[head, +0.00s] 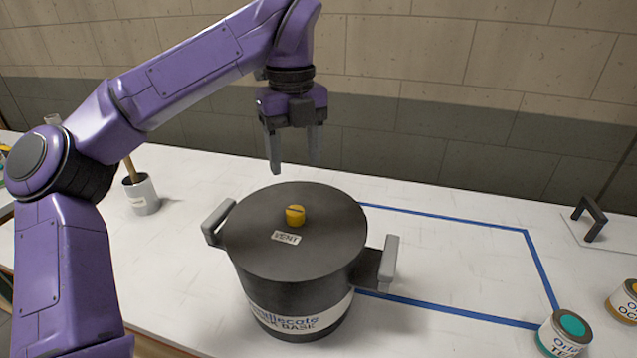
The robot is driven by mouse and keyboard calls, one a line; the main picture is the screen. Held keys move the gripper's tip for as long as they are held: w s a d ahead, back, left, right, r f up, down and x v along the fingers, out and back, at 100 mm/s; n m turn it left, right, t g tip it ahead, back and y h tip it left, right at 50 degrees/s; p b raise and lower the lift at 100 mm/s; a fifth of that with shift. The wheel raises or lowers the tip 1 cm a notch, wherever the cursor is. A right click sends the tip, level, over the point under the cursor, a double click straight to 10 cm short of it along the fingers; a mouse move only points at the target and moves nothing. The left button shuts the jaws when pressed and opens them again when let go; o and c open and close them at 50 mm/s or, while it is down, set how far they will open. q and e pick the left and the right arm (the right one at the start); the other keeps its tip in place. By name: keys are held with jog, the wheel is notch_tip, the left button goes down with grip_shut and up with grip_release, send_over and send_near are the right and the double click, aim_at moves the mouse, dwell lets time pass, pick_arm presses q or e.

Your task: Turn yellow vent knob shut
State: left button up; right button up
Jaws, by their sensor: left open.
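The yellow vent knob (295,215) sits on the dark lid of a large black pot (300,265). A small white label reading VENT lies on the lid just in front of the knob. The pot has a grey handle on each side and stands upright on the white table. My left gripper (294,165) points down above the back of the lid. Its fingers are apart and empty, and they do not touch the knob. My right gripper is not in view.
Blue tape (455,217) outlines a rectangle on the white table behind and right of the pot. Paint cans, one with a teal top (566,334), stand at the front right. A white can with a wooden stick (142,195) stands at left. A dark handle (590,218) is at far right.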

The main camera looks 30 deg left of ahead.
pick_arm(q)
jog(key=f, duration=0.1)
send_over(295, 211)
jog(key=s, duration=0.1)
notch_tip(295, 211, down, 5)
jog(key=shift+r, duration=0.1)
jog(key=f, duration=0.1)
jog(key=w+f, duration=0.1)
jog(key=f, duration=0.2)
jog(key=shift+w+f, duration=0.1)
jog(key=shift+w, duration=0.25)
jog(key=shift+f, duration=0.15)
jog(key=shift+s, duration=0.45)
jog(key=shift+w, duration=0.15)
jog(key=c, duration=1)
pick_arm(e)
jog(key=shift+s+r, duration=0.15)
